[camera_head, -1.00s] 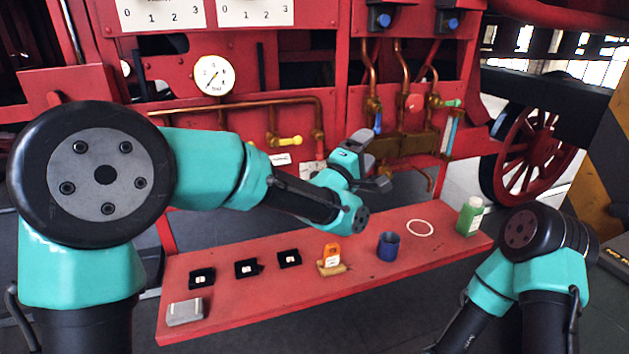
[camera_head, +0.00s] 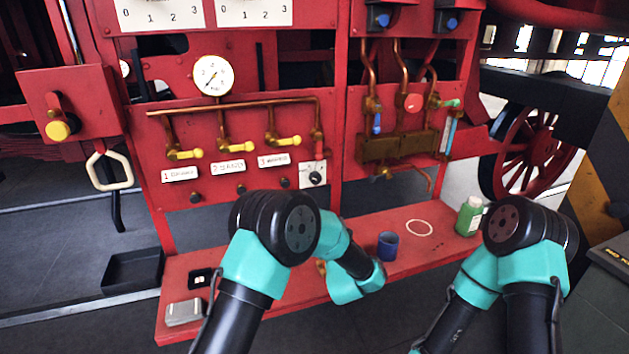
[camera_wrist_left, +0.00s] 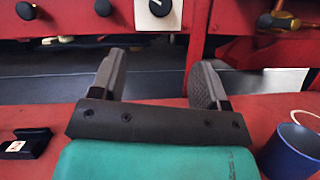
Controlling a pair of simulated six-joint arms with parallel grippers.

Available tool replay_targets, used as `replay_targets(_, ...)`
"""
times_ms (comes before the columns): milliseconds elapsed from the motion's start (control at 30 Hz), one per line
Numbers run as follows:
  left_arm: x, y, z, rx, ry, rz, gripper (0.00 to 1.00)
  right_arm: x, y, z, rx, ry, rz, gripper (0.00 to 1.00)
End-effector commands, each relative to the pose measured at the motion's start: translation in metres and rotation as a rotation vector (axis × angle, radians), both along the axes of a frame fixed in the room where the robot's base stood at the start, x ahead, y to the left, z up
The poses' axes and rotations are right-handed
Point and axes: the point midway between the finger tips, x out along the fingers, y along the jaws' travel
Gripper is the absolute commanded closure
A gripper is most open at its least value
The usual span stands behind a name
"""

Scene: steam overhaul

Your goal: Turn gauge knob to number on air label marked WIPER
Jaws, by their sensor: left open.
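The gauge knob (camera_head: 315,178) is a black round knob with a white pointer mark on a white plate, low on the red panel. It also shows at the top of the left wrist view (camera_wrist_left: 158,7). Three white air labels, first (camera_head: 180,174), second (camera_head: 228,167) and third (camera_head: 274,160), are numbered 1, 2 and 3; their words are too small to read surely. My left gripper (camera_wrist_left: 160,62) is open and empty, below and in front of the knob, apart from it; my arm hides it in the head view. My right gripper is out of view.
Yellow-handled valves (camera_head: 235,146) stick out above the labels. A round gauge (camera_head: 213,75) sits higher. The red bench (camera_head: 407,253) carries a blue cup (camera_head: 388,245), a green bottle (camera_head: 469,216), a white ring (camera_head: 419,228) and a grey box (camera_head: 184,312).

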Motion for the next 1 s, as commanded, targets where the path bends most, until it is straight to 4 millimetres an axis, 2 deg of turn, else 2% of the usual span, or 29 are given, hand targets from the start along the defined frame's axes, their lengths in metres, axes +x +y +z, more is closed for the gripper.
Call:
replay_targets(267,0.001,0.0,0.001,0.002,0.0,-0.001,0.31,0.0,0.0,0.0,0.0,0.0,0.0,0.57)
replay_targets(467,0.011,0.003,0.006,-0.001,-0.001,-0.001,0.31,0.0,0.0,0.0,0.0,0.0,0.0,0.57)
replay_targets(1000,0.088,0.023,0.038,0.001,-0.002,0.0,0.31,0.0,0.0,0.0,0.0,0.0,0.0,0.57)
